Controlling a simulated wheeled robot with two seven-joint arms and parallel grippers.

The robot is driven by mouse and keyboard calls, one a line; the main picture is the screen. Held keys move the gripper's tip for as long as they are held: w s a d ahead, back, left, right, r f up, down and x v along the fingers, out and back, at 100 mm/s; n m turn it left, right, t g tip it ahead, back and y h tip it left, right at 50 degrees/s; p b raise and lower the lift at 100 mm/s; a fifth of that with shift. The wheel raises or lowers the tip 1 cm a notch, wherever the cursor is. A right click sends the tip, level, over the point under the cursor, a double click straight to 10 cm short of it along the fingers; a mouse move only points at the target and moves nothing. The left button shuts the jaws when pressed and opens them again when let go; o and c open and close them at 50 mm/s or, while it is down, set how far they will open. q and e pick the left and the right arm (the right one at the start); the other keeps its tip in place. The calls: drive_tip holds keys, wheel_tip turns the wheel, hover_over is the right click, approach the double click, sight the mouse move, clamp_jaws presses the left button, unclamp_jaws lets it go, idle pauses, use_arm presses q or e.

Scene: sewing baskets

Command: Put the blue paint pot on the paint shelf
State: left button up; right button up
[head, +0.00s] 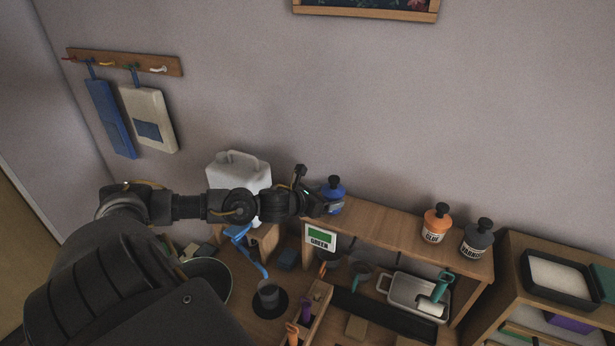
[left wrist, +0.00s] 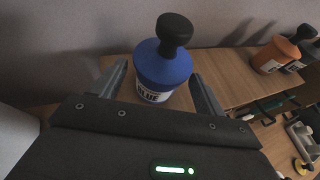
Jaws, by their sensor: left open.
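The blue paint pot (head: 334,190), with a black knob on top, stands upright at the left end of the wooden shelf (head: 385,224). It also shows in the left wrist view (left wrist: 164,68), with part of its BLUE label visible. My left gripper (head: 318,190) is at the pot in the head view. In the left wrist view its open fingers (left wrist: 160,85) stand on both sides of the pot. The lower part of the pot is hidden behind the gripper body. My right gripper is not in view.
An orange glue pot (head: 437,222) and a dark varnish pot (head: 477,238) stand at the shelf's right end. A green-marked sign (head: 320,240) is at its left front. A white jug (head: 240,173) stands to the left. The shelf top between the pots is clear.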

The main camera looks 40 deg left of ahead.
use_arm(q)
drive_tip(key=b+v, duration=0.3)
drive_tip(key=v, duration=0.6)
drive_tip(key=shift+w+d, duration=0.1)
drive_tip(key=shift+w, duration=0.05)
idle(0.4)
